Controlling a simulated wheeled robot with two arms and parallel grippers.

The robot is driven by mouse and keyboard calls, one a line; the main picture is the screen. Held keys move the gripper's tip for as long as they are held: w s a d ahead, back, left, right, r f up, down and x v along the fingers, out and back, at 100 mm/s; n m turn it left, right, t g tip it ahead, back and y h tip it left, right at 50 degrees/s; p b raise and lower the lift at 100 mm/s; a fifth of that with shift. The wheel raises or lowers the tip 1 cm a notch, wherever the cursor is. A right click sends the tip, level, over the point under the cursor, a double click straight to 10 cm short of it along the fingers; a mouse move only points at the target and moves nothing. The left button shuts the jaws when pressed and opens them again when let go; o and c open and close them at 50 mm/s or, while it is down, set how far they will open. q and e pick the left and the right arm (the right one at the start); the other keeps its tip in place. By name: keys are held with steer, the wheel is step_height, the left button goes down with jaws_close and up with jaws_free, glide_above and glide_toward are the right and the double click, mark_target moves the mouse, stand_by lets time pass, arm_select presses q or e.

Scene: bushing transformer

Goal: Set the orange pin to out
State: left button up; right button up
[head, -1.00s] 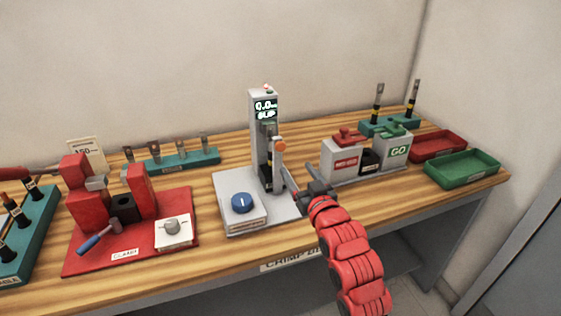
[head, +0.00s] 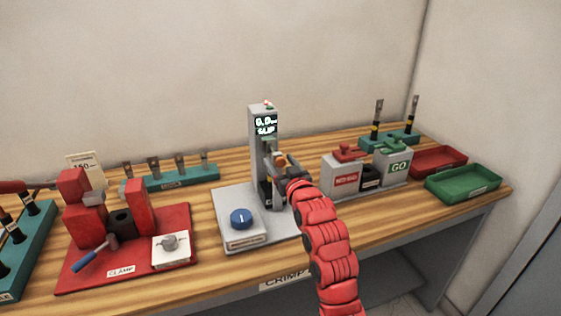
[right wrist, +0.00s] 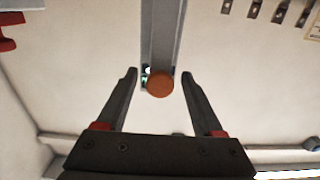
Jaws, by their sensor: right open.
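The orange pin (head: 281,158) is a round knob on the grey upright of the crimp station (head: 258,125), partly hidden in the head view by my right gripper (head: 277,166). In the right wrist view the orange pin (right wrist: 160,83) lies between the fingertips of the right gripper (right wrist: 159,78), with a gap on both sides. The gripper is open and does not visibly touch the pin. My left gripper is not in view.
A blue knob (head: 241,217) is on the station's base. A red clamp fixture (head: 75,275) stands to the left. A grey go/no-go gauge block (head: 340,182) stands close to the right of my arm. Red (head: 440,168) and green (head: 460,192) trays lie at the far right.

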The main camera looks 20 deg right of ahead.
jaws_close()
stand_by(0.4)
stand_by(1.1)
